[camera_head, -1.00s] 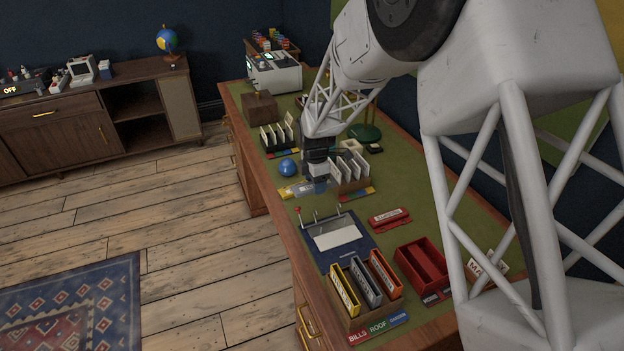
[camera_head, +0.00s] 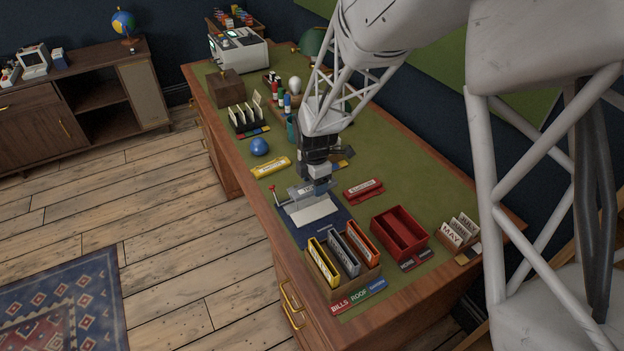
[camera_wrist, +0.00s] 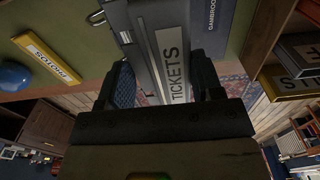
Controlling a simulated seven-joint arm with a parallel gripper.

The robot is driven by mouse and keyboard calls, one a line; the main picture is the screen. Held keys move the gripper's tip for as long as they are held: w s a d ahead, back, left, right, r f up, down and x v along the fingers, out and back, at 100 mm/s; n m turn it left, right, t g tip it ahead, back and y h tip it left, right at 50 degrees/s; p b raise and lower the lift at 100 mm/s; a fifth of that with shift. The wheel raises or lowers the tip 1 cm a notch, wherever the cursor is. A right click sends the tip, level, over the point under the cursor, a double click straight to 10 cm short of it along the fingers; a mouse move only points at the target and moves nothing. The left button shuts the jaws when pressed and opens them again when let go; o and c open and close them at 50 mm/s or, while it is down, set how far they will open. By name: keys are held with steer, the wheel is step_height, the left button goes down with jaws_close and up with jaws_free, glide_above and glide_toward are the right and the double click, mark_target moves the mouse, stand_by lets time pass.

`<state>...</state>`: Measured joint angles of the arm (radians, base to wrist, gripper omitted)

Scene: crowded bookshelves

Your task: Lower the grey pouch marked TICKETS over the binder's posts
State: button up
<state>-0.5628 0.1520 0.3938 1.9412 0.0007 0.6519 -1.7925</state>
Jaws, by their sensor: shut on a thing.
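My gripper (camera_head: 320,186) is shut on the grey pouch marked TICKETS (camera_head: 302,192) and holds it above the far edge of the blue binder (camera_head: 330,228). In the wrist view the pouch (camera_wrist: 160,35) sits between the two fingers (camera_wrist: 163,85), its white TICKETS label readable. The binder has a white sheet (camera_head: 312,208) on it and a red-knobbed lever (camera_head: 273,190) at its far left corner. The pouch and gripper hide most of the posts. I cannot tell whether the pouch touches them.
A yellow PHOTOS pouch (camera_head: 271,167) and a blue ball (camera_head: 260,147) lie beyond the binder. A red stapler-like item (camera_head: 363,189) is right of it. A rack with yellow, grey and orange pouches (camera_head: 347,252) stands in front. A red tray (camera_head: 399,232) is at right.

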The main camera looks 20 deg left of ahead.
stand_by(0.3)
glide_above(314, 208)
steer(key=shift+s+f, duration=0.1)
steer(key=shift+f, duration=2.55)
steer(key=shift+f, duration=1.95)
steer(key=o, duration=1)
steer(key=shift+o, duration=0.2)
steer(key=shift+r, duration=0.1)
steer(key=shift+r, duration=3.4)
steer(key=shift+d, duration=0.1)
